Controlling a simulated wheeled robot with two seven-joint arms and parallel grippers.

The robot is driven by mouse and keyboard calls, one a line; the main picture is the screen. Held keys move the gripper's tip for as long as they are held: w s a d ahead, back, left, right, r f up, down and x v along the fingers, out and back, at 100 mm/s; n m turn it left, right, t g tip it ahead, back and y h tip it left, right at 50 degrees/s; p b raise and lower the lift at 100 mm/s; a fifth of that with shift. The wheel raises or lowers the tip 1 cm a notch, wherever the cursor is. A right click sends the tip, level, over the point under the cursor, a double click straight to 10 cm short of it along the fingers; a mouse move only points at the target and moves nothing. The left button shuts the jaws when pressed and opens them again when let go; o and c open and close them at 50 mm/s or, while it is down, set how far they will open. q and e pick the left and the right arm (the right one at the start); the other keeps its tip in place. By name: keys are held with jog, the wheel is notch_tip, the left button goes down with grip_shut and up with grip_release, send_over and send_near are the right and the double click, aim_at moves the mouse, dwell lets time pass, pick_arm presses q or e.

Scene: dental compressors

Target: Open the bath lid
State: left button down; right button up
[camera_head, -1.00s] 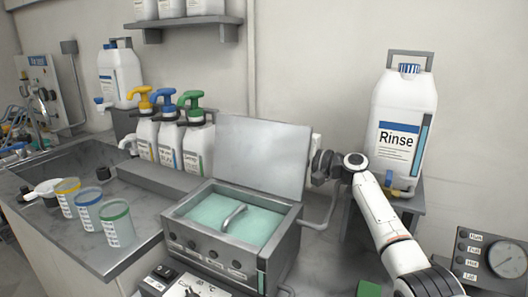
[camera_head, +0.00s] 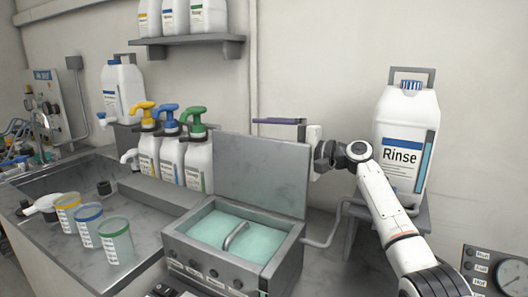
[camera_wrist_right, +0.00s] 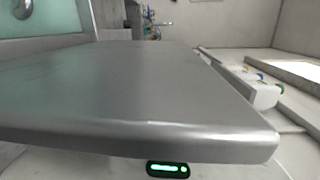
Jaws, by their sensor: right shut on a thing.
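The bath lid (camera_head: 262,178) is a flat grey metal panel. It stands upright at the back of the bath (camera_head: 185,250), leaving the bath uncovered. Teal liquid and a curved metal handle (camera_head: 236,235) show inside the bath. My right gripper (camera_head: 302,132) is at the lid's upper right corner, shut, with its grip partly hidden. A thin dark bar (camera_head: 278,121) shows just above the lid beside it; I cannot tell what it is. In the right wrist view the lid (camera_wrist_right: 140,95) fills the middle, very close, with teal liquid (camera_wrist_right: 40,50) at upper left. My left gripper is out of view.
Three pump bottles (camera_head: 170,155) stand left behind the bath. Three cups (camera_head: 90,225) stand on the left counter by the sink. A large Rinse jug (camera_head: 405,120) stands behind my right arm. A gauge panel (camera_head: 500,270) is at lower right.

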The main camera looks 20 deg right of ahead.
aim_at(309, 155)
jog(key=shift+d+r, duration=0.25)
jog(key=shift+r, duration=0.4)
jog(key=shift+c, duration=0.5)
jog(key=shift+s+r, duration=0.1)
jog(key=shift+s, duration=0.05)
jog(key=shift+c, duration=0.8)
jog(key=shift+s+d, duration=0.3)
jog(key=shift+d, duration=0.1)
jog(key=shift+c, duration=1.4)
jog(key=shift+s+d, duration=0.2)
jog(key=shift+s, duration=0.05)
jog(key=c, duration=0.6)
jog(key=shift+s+d, duration=0.2)
jog(key=shift+s, duration=0.25)
jog(key=shift+c, duration=1)
jog(key=shift+s+d, duration=0.15)
jog(key=shift+s, duration=0.15)
jog(key=shift+d+f+p, duration=0.15)
jog(key=shift+f+p, duration=0.15)
jog(key=shift+f, duration=0.05)
jog(key=shift+s+d, duration=0.35)
jog(key=shift+s, duration=0.15)
jog(key=shift+f+v, duration=0.2)
jog(key=shift+v, duration=1.55)
jog(key=shift+f+v, duration=0.15)
jog(key=shift+v, duration=1.55)
